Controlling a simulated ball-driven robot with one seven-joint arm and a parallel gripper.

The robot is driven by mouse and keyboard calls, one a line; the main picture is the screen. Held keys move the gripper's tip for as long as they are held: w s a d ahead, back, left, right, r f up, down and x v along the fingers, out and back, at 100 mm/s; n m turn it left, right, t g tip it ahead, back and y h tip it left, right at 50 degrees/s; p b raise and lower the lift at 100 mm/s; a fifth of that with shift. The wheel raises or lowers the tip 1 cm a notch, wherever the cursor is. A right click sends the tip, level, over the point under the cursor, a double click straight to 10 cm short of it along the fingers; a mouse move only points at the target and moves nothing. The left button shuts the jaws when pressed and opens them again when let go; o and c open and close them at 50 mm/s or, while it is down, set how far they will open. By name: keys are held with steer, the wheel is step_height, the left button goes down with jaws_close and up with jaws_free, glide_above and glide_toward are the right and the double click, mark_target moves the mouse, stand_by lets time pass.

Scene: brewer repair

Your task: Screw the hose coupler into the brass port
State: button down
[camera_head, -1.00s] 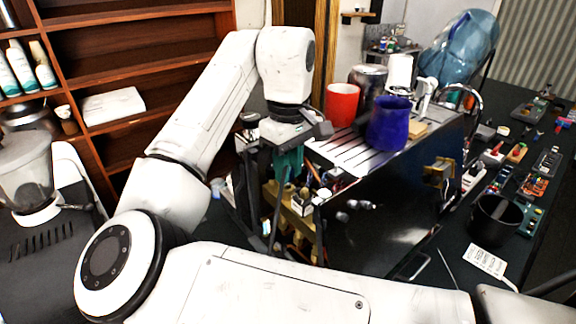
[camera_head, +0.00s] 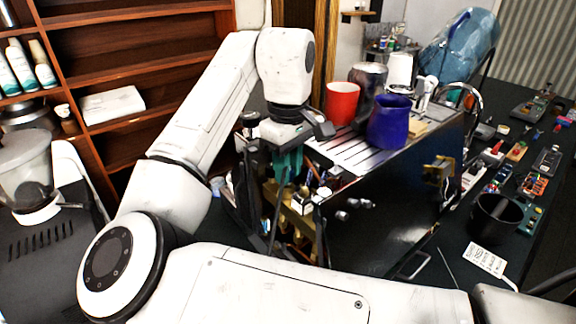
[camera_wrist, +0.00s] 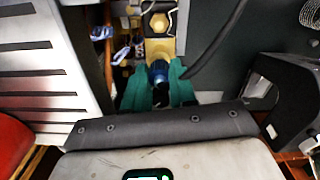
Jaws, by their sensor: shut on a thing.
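My gripper (camera_wrist: 158,92) has teal fingers, shut on the hose coupler (camera_wrist: 158,70), a small dark blue piece between the fingertips. The brass port (camera_wrist: 158,47) is a yellow block directly beyond the coupler in the wrist view. The two look lined up and very close; I cannot tell whether threads are engaged. In the head view my gripper (camera_head: 287,162) points down into the open side of the brewer, above the brass block (camera_head: 290,203). The coupler is hidden there. A dark hose (camera_wrist: 222,45) curves toward the upper right beside the port.
The brewer's slatted top (camera_head: 345,150) holds a red cup (camera_head: 341,103) and a blue pitcher (camera_head: 389,122), close to my wrist. A black box-like part (camera_wrist: 292,95) stands right of my fingers. The side bench (camera_head: 540,130) is cluttered with parts.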

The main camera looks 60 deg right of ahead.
steer(key=shift+f, duration=0.85)
stand_by(2.1)
steer(key=m, duration=0.4)
steer(key=shift+m, duration=0.3)
steer(key=m, duration=0.4)
steer(key=shift+m, duration=0.3)
